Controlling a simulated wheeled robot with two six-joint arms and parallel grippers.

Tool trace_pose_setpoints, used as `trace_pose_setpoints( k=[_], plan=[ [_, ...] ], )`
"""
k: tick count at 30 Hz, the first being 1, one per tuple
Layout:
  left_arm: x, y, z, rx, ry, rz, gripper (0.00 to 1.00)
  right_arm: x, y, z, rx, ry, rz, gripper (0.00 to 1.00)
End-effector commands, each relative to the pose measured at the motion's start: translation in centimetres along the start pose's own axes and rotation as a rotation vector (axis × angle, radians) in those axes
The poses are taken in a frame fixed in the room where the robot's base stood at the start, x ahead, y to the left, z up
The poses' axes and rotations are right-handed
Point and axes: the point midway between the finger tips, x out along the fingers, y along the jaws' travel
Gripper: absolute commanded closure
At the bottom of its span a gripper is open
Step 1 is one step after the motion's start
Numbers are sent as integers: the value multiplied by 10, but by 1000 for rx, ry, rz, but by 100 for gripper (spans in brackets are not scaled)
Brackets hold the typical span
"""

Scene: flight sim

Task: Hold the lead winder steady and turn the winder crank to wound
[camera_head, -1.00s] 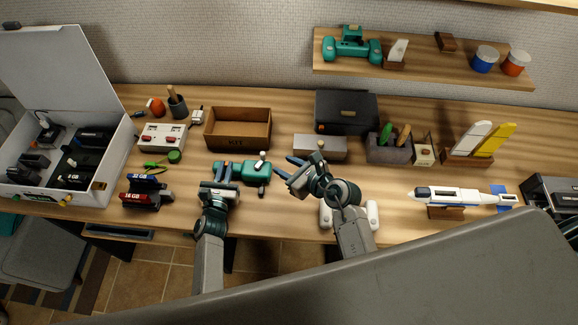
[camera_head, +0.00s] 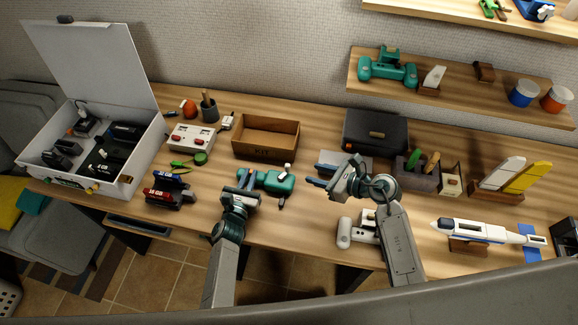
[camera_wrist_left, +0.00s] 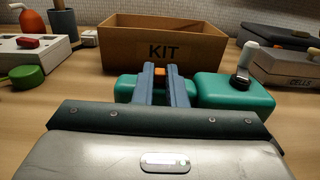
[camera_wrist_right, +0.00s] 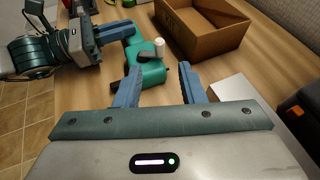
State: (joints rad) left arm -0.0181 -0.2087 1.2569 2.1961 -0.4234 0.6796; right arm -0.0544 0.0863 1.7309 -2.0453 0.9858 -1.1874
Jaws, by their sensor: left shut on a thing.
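The lead winder (camera_head: 272,181) is a teal body with a rounded block at its right, lying on the bench in front of the kit box. Its winder crank (camera_wrist_left: 243,74) is a dark arm with an upright white knob, on top of the rounded block. My left gripper (camera_head: 247,178) is shut on the winder's left part, with its blue fingers close together in the left wrist view (camera_wrist_left: 160,85). My right gripper (camera_head: 317,175) is open and empty, to the right of the crank. In the right wrist view (camera_wrist_right: 158,84) the crank knob shows beyond its spread fingers.
The wooden kit box (camera_head: 265,151) stands right behind the winder. A grey box (camera_head: 352,161) and a black case (camera_head: 376,134) stand behind my right gripper. Red and blue cartridges (camera_head: 168,197) lie to the left. A model rocket (camera_head: 486,232) stands at the right.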

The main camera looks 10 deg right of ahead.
Motion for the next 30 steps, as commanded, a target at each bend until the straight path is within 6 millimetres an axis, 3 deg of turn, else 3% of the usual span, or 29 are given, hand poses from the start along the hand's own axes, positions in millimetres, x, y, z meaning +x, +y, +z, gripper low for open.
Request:
trace_pose_setpoints(
  k=[15,21,30],
  plan=[
    [0,0,0,0,0,0,100,94,0,1,2,-3,-1,64],
    [0,0,0,0,1,0,100,110,1,1,1,-2,-1,64],
    [0,0,0,0,1,0,100,112,1,1,1,-2,-2,64]
  ],
)
